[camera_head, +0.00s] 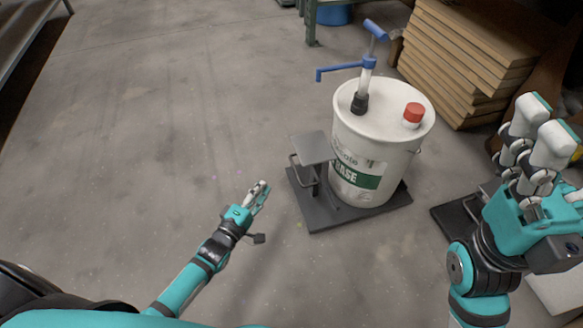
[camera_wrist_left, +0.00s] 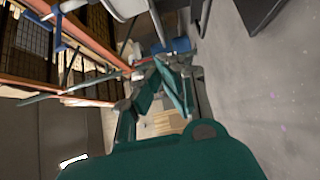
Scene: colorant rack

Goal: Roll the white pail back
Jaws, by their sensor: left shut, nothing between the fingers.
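The white pail (camera_head: 359,150) with a green BASE label stands upright on a dark low platform (camera_head: 346,215) in the head view. A blue-handled pump (camera_head: 367,72) and a red cap (camera_head: 413,112) sit on its lid. A grey plate on a bracket (camera_head: 312,148) rises at the platform's left side. My left gripper (camera_head: 261,190) is shut and empty, left of the platform and apart from it. My right gripper (camera_head: 540,130) is at the right, its two fingers apart with nothing seen between them. The pail's far side is hidden.
Stacked brown boards (camera_head: 465,65) stand behind and right of the pail. Another dark platform (camera_head: 455,220) lies partly behind my right arm. A green metal leg (camera_head: 311,22) and a blue drum (camera_head: 333,14) are at the back. The floor at left is clear.

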